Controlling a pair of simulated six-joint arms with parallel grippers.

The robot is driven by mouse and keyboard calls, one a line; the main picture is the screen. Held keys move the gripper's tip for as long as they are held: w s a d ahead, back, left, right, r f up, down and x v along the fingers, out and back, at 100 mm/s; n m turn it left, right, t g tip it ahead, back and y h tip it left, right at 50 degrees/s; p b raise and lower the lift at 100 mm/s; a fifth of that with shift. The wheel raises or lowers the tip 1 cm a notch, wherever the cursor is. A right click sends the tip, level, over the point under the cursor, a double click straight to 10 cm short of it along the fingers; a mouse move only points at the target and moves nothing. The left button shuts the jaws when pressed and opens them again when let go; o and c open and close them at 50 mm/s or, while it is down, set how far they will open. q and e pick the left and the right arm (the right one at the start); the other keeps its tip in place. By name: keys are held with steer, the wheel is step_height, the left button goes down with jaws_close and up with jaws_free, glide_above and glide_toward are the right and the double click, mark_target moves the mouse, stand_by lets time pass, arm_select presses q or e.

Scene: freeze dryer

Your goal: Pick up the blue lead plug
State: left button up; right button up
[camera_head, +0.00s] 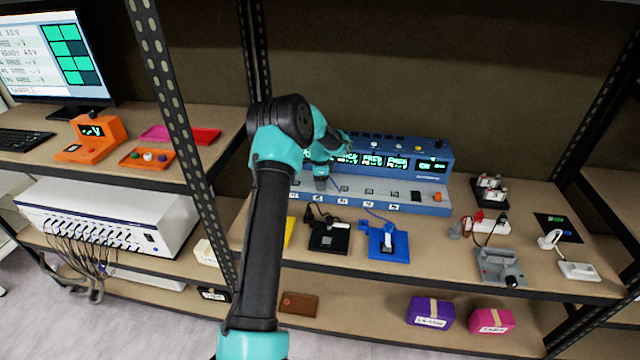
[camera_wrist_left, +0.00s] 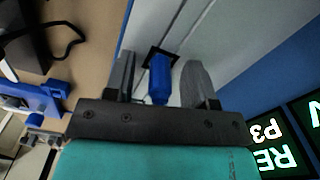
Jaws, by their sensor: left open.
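The blue lead plug (camera_wrist_left: 160,78) shows in the left wrist view, sitting at a black socket on the pale panel of the blue-and-white device. My left gripper (camera_wrist_left: 158,82) is open, with one finger on each side of the plug and gaps visible between. In the head view my left gripper (camera_head: 321,182) is low at the device's front ledge and hides the plug. A thin blue lead (camera_head: 370,212) runs from there toward a blue holder (camera_head: 388,243). My right gripper is in neither view.
The blue device (camera_head: 425,185) has lit displays and a row of numbered sockets. A black holder (camera_head: 328,238) stands beside the blue one. A grey fixture (camera_head: 500,266) and white sockets stand to the right. Perforated metal posts (camera_head: 175,100) frame the shelf.

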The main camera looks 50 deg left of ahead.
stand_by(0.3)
arm_select(q)
jaws_close()
stand_by(0.3)
steer(key=shift+r, duration=0.85)
step_height(320, 180, up, 2)
steer(key=s+d+r, duration=0.1)
steer(key=s+d, duration=0.9)
steer(key=d, duration=0.2)
steer(key=shift+s+r, duration=0.2)
steer(key=shift+s, duration=0.1)
steer(key=shift+r, duration=0.15)
